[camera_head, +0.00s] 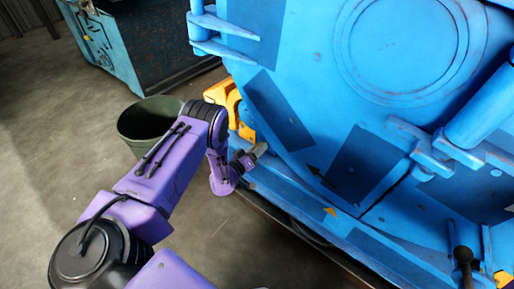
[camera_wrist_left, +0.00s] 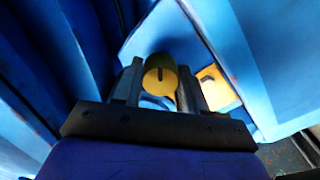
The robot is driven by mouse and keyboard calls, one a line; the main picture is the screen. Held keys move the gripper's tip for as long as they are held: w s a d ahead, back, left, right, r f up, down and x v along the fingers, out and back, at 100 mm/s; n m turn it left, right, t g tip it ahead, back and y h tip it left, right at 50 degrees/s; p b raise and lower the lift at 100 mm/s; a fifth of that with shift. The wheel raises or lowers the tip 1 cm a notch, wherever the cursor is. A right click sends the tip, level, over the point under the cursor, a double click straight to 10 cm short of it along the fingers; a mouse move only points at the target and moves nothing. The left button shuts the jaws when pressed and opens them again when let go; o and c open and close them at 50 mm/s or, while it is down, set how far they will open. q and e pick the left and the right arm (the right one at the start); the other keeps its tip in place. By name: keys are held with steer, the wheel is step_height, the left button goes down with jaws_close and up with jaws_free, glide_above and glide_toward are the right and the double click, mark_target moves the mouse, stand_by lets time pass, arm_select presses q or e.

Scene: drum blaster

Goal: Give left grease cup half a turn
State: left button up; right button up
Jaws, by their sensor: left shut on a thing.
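The left grease cup (camera_wrist_left: 160,75) is a round yellow cap with a short dark mark on its end face, seen in the left wrist view. The two dark fingers of my left gripper (camera_wrist_left: 158,92) stand on either side of it and are shut on it. In the head view my left gripper (camera_head: 256,152) is at the lower left side of the big blue machine (camera_head: 300,165), beside a yellow bracket. I cannot make out the cup itself there. My right gripper is not in view.
The yellow bracket (camera_head: 226,97) stands out from the machine just behind my left wrist. A dark green bin (camera_head: 140,128) is on the floor behind my left forearm. A blue container (camera_head: 120,50) stands at the back left. A black-knobbed lever (camera_head: 463,255) is at lower right.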

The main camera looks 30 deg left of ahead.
arm_select(q)
steer(key=m+p, duration=0.1)
steer(key=m, duration=0.5)
steer(key=shift+r+m+p, duration=0.1)
steer(key=shift+m+p, duration=0.2)
steer(key=shift+p, duration=0.05)
steer(key=m, duration=0.4)
steer(key=shift+m+p, duration=0.4)
steer(key=o, duration=1)
steer(key=shift+d, duration=0.1)
steer(key=shift+s, duration=0.15)
steer(key=s+p, duration=0.1)
steer(key=s, duration=0.2)
steer(key=s+p, duration=0.1)
steer(key=s, duration=0.3)
steer(key=s+p, duration=0.1)
steer(key=s, duration=0.2)
steer(key=shift+s+a+p, duration=0.15)
steer(key=shift+a+p, duration=0.15)
steer(key=shift+a, duration=0.1)
